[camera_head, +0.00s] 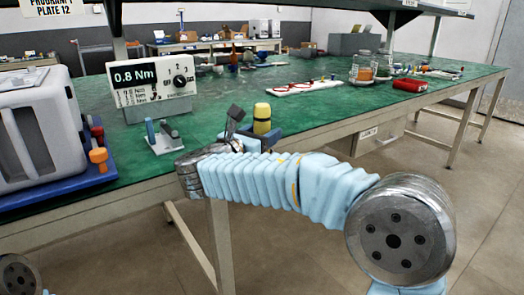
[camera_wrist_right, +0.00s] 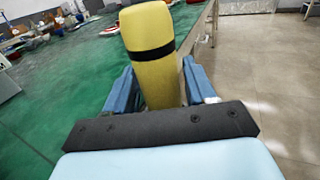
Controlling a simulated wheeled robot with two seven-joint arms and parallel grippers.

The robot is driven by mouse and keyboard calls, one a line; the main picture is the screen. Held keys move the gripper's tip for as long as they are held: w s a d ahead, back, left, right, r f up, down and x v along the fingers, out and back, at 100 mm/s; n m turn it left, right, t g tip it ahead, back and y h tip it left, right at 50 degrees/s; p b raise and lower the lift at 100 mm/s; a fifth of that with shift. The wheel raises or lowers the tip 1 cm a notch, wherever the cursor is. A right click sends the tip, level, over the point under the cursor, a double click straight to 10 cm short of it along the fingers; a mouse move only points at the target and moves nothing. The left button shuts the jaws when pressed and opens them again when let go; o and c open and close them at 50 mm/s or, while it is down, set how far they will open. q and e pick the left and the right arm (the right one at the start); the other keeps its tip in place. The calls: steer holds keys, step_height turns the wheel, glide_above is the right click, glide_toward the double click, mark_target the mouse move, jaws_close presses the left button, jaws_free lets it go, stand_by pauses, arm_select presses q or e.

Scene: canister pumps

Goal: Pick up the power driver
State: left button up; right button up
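The power driver (camera_head: 262,118) is a yellow upright cylinder with a black band, at the near edge of the green table. In the right wrist view its body (camera_wrist_right: 152,62) stands between the two blue fingers of my right gripper (camera_wrist_right: 163,85). In the head view this gripper (camera_head: 262,137) reaches the driver from the front. The fingers lie close on both sides; whether they press on it is not clear. The driver's lower end is hidden. My left gripper is not in view; only a part of my left arm shows at the bottom left corner.
A torque meter reading 0.8 Nm (camera_head: 152,88) and a small grey stand (camera_head: 163,138) are left of the driver. A grey machine on a blue base (camera_head: 85,178) is at far left. A white tray (camera_head: 292,88), jars (camera_head: 362,68) and a red object (camera_head: 410,85) lie farther right. The table's middle is clear.

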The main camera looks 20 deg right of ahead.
mark_target(262, 104)
jaws_close()
step_height(262, 104, up, 9)
steer(key=shift+r+p, duration=0.15)
steer(key=shift+p, duration=1.1)
steer(key=shift+r, duration=0.4)
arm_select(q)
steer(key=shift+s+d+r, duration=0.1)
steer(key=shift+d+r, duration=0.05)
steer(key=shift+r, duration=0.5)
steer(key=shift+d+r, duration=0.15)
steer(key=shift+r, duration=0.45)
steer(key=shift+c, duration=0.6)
